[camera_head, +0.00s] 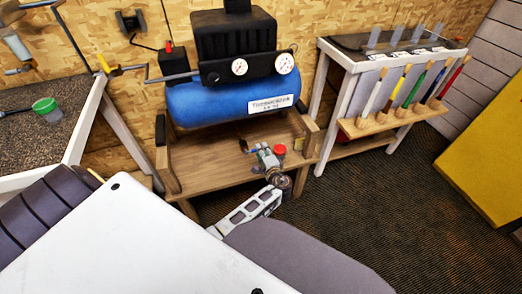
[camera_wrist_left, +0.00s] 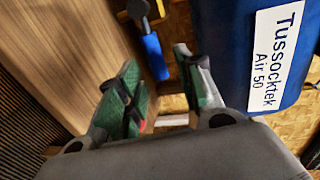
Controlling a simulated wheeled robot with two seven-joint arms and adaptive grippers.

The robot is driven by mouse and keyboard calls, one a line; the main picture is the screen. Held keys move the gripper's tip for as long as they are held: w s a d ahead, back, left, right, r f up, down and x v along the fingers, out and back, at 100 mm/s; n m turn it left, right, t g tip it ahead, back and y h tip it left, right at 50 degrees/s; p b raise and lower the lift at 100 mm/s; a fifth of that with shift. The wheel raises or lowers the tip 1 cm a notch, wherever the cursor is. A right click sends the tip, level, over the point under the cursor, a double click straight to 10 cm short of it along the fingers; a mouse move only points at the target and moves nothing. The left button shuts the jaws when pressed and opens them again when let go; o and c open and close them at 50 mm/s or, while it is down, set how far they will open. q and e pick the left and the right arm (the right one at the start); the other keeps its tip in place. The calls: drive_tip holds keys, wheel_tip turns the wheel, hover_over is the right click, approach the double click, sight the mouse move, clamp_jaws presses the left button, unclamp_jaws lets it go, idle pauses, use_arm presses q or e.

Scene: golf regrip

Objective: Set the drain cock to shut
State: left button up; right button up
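The drain cock shows in the left wrist view as a small fitting with a flat blue lever (camera_wrist_left: 153,56), beside the blue air tank (camera_wrist_left: 228,45). The lever points down the picture from a dark, yellowish body at the top edge. My left gripper (camera_wrist_left: 158,60) is open, with its green-padded fingers either side of the lever's end; I cannot tell whether either touches it. In the head view my left gripper (camera_head: 263,156) is low in front of the tank (camera_head: 225,102), above the wooden stand. The cock is too small there to make out clearly. My right gripper is out of view.
The wooden stand (camera_head: 215,158) carries the compressor, with a red-topped item (camera_head: 279,150) close to the gripper. A white rack (camera_head: 345,105) with colored grips stands right, a yellow panel (camera_head: 490,150) farther right.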

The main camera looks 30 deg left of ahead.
use_arm(q)
drive_tip(key=shift+v, duration=2.7)
